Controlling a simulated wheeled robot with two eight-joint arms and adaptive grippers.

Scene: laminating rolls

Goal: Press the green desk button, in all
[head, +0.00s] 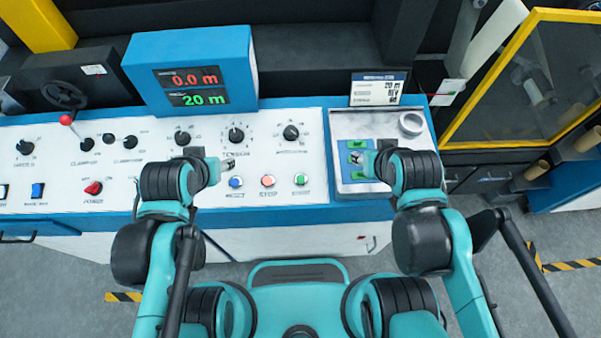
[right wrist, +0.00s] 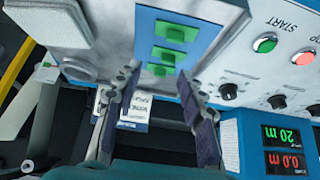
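A round green button (head: 300,179) sits at the right end of a row of three on the white console. It also shows at the upper right of the right wrist view (right wrist: 265,43), marked START. My left gripper (head: 229,163) hovers over the console, above and left of the row; its fingers are too small to read. My right gripper (head: 361,158) is over the blue panel with green blocks (head: 358,144), right of the button. In the right wrist view my right gripper (right wrist: 158,72) is open, with green blocks (right wrist: 176,31) beyond its fingertips and nothing held.
A red button (head: 268,181) and a blue button (head: 236,182) are left of the green one. Black knobs (head: 236,134) line the console behind. A blue display box (head: 191,68) reads 0.0 m and 20 m.

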